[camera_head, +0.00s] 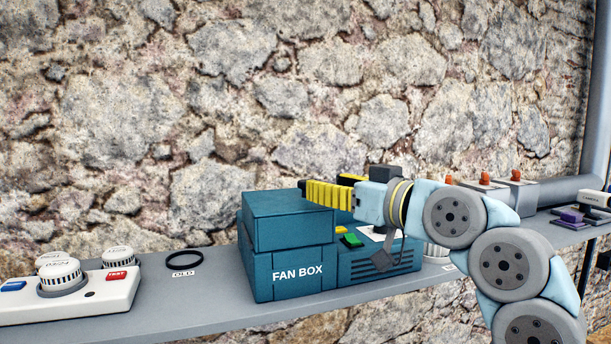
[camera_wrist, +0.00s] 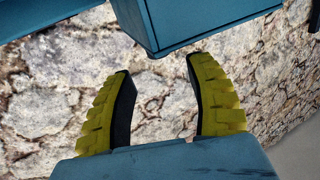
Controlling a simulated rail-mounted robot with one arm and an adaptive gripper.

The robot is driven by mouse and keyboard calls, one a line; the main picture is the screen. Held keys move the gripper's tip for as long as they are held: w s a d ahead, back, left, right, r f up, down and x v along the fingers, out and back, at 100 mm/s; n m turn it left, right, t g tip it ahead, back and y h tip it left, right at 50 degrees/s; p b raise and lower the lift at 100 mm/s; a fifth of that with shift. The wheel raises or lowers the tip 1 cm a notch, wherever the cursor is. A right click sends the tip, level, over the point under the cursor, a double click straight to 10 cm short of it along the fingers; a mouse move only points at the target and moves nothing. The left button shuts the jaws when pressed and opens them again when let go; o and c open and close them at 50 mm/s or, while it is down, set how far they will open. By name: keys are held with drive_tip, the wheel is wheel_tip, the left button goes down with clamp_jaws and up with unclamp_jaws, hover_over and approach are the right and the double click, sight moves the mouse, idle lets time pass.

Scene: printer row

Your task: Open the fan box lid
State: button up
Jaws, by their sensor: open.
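The teal fan box (camera_head: 292,276) stands on the grey shelf with a white "FAN BOX" label on its front. A teal block that looks like its lid (camera_head: 290,232) sits on its left part, with a dark seam between them. My gripper (camera_head: 303,187) has yellow ribbed fingers and is at the height of the lid's top, by its back right corner. In the wrist view my gripper (camera_wrist: 158,66) is open and empty, with a teal corner (camera_wrist: 165,42) just beyond the fingertips. I cannot tell whether they touch.
Green and yellow buttons (camera_head: 352,240) sit on the box's lower right part. A white panel with knobs (camera_head: 100,290) is at the left, a black ring (camera_head: 184,258) beside it. Orange-topped grey blocks (camera_head: 485,185) and a pipe are at the right. The stone wall (camera_head: 250,100) rises behind.

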sight(305, 181)
drive_tip(key=shift+p+x, duration=0.6)
drive_tip(key=shift+x, duration=2.55)
drive_tip(key=shift+c, duration=0.3)
clamp_jaws()
